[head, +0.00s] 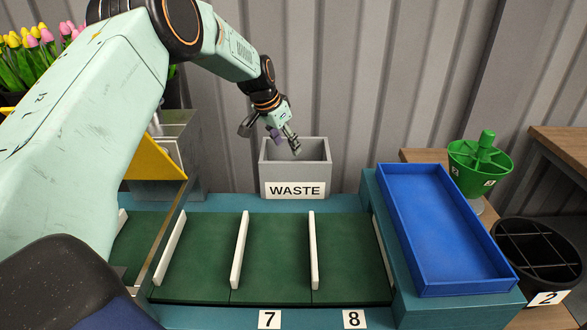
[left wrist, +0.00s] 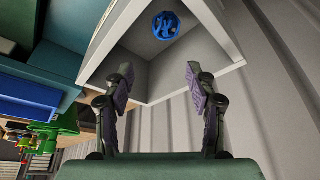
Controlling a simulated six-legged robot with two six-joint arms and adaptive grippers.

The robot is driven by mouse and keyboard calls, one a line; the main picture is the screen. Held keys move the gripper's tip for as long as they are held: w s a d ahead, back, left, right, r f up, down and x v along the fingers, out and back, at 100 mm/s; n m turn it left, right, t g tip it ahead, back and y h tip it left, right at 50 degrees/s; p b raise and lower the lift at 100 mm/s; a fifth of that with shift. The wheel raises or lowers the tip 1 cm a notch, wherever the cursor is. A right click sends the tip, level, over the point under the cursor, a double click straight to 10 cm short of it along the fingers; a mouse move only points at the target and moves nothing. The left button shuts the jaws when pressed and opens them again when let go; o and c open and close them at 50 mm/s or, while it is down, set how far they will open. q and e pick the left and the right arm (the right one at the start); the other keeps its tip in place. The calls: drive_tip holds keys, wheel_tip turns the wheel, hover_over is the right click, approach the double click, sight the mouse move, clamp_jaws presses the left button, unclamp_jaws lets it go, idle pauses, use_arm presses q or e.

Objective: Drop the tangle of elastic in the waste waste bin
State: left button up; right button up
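The grey waste bin (head: 294,171), labelled WASTE, stands at the back middle, behind the green lanes. My left gripper (head: 284,143) is above the bin's opening in the head view. In the left wrist view the fingers of my left gripper (left wrist: 158,82) are spread apart with nothing between them. Beyond them is the bin's pale rim (left wrist: 215,78). A small blue tangle of elastic (left wrist: 166,25) shows inside the bin, apart from the fingers. The bin's wall hides the tangle in the head view. My right gripper is in neither view.
Green lanes (head: 272,256) with white dividers lie in front, empty where visible. An empty blue tray (head: 440,225) is at right. A green divided holder (head: 480,160) and a black bucket (head: 540,252) stand farther right. Tulips (head: 38,50) are at the back left. A corrugated wall is close behind the bin.

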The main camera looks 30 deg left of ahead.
use_arm(q)
drive_tip(key=shift+a+f, duration=0.1)
drive_tip(key=v, duration=1.2)
idle(0.5)
